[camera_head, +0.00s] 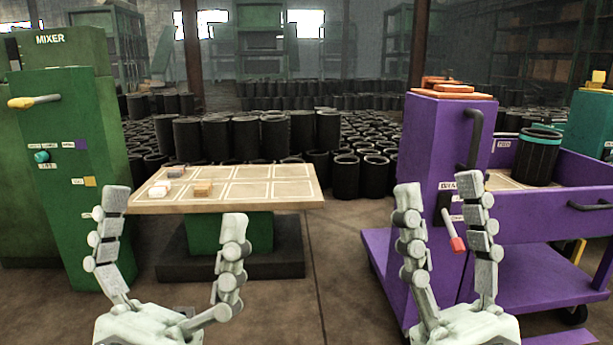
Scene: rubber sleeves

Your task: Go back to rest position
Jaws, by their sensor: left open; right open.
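My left gripper (174,216) is open and empty, with its fingers pointing up in front of the low table. My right gripper (443,208) is open, with its fingers pointing up in front of the purple cabinet. A lever with a red handle (457,244) shows between the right gripper's fingers; I cannot tell whether they touch it, but it appears to sit behind them on the cabinet.
A table with marked squares (290,187) holds several small blocks (203,188). The green mixer (62,150) stands left, a purple cabinet (425,130) and cart (545,213) right. A black sleeve (538,158) stands on the cart. Many black sleeves (273,136) fill the back. Floor between table and cart is clear.

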